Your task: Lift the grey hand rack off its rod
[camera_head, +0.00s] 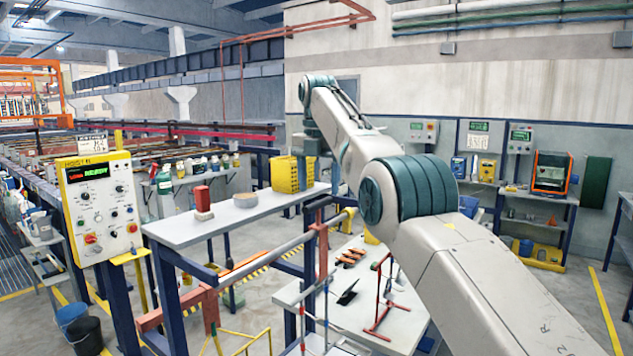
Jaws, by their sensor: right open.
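A grey rod (268,253) runs slantwise between red-and-blue supports in the lower middle of the head view. Thin upright pieces hang or stand below its right part. One of them, a slim greyish one (326,308), may be the grey hand rack, but it is too small to be sure. My right arm comes in from the lower right and reaches far forward. My right gripper (311,149) is small at its far end, open, and appears above and beyond the rod, near a yellow bin. It holds nothing that I can see. My left gripper is out of view.
A red frame (383,312) stands on a lower white table. A control box (100,205) stands at left.

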